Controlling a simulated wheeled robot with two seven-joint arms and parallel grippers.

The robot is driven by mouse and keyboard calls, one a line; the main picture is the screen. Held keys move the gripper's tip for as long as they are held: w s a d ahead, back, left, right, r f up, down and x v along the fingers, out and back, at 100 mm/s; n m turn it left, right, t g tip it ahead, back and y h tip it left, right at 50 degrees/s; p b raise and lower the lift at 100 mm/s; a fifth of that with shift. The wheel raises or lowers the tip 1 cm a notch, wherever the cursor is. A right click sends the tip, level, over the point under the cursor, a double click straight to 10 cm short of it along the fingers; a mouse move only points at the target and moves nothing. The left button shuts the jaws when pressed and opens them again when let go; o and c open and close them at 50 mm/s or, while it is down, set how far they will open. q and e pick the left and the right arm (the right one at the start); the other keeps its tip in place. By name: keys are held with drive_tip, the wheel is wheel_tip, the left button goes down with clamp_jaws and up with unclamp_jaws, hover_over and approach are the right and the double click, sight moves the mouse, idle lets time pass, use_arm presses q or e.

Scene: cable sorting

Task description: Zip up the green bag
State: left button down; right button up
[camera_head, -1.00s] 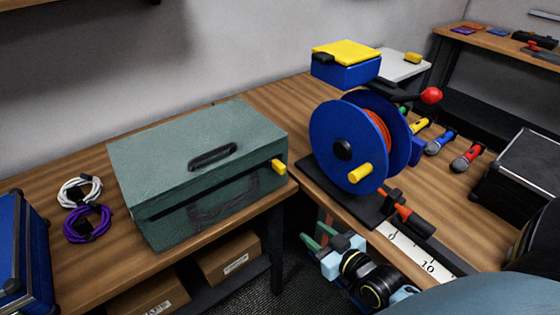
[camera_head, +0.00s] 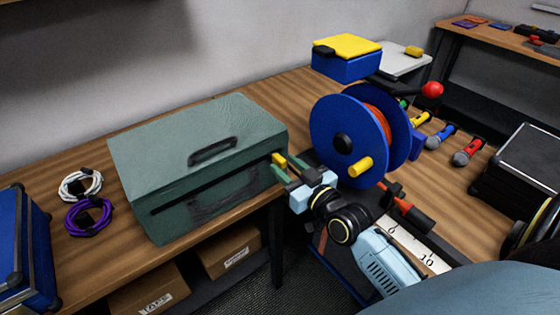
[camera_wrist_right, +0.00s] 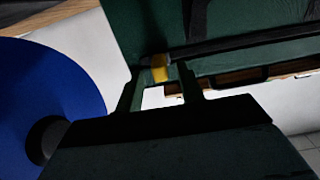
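The green bag (camera_head: 190,150) is a box-shaped bag with a dark handle on its top, standing at the table's front edge. A dark zip line (camera_head: 205,187) runs along its front. The yellow zip pull (camera_head: 279,159) sits at the right end of this line. My right gripper (camera_head: 287,167) is at that corner, its green fingers on either side of the pull. In the right wrist view the yellow pull (camera_wrist_right: 160,70) lies between the two spread fingers (camera_wrist_right: 158,88), with a gap showing. My left gripper is not in view.
A blue cable reel (camera_head: 345,140) stands close to the right of my gripper. White (camera_head: 80,184) and purple (camera_head: 88,216) cable coils lie left of the bag, beside a blue case (camera_head: 22,250). Cardboard boxes (camera_head: 230,250) are on the shelf below.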

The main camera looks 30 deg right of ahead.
sight(284, 165)
drive_tip(key=shift+w+a, duration=0.1)
drive_tip(key=shift+w, duration=1.45)
clamp_jaws()
